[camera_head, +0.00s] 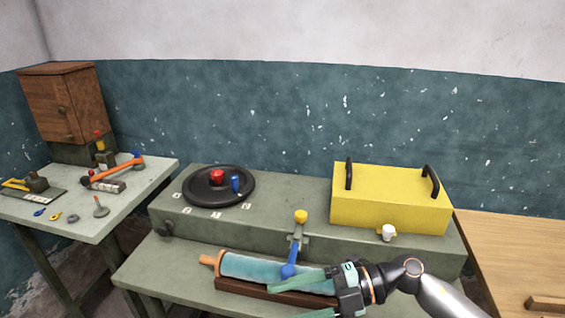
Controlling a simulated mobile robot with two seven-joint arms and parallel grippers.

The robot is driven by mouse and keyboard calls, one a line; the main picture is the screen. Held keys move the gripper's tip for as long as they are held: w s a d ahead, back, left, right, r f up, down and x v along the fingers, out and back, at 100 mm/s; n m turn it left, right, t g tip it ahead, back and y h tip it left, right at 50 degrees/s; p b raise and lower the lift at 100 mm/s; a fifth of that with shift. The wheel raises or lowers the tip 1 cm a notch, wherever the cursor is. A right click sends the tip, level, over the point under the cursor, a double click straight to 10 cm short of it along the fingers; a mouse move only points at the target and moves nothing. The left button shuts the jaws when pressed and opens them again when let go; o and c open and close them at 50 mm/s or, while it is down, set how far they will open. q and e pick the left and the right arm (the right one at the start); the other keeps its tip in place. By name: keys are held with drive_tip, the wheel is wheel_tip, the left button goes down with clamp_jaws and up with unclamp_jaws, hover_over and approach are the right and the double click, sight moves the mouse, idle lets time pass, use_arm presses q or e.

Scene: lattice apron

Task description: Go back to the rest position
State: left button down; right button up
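My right gripper (290,300) comes in from the lower right, over the front of the green bench. Its two pale green fingers point left and are spread apart, with nothing seen between them. The lower finger is partly cut by the bottom edge. The gripper covers the right end of a light blue cylinder (250,267) with an orange-brown end, which lies along a dark brown wooden cradle (254,288). Whether the fingers touch the cylinder or cradle cannot be told. My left gripper is not in view.
Behind stand a grey-green raised block with a black dial (205,199), a yellow-knobbed lever with a blue handle (290,270), and a yellow box (390,212) with black handles. A side table (60,208) with tools is at left, a wooden surface (500,250) at right.

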drive_tip(key=w+d+f+m+t+h, duration=0.2)
drive_tip(key=d+f+m+t, duration=0.1)
drive_tip(key=m+t, duration=0.65)
drive_tip(key=w+d+f+m+t+h, duration=0.1)
drive_tip(key=w+d+f+m+t, duration=0.15)
drive_tip(key=m+t, duration=0.7)
drive_tip(key=s+d+f+m+g+h, duration=0.4)
drive_tip(key=s+f, duration=0.4)
drive_tip(key=f, duration=0.3)
drive_tip(key=s+d+f+m+g+h, duration=0.4)
drive_tip(key=s+d+f+m+h, duration=0.2)
drive_tip(key=s+f, duration=0.3)
wheel_tip(320, 180, down, 3)
drive_tip(key=shift+f+m, duration=0.1)
drive_tip(key=shift+m, duration=0.4)
drive_tip(key=shift+s, duration=0.1)
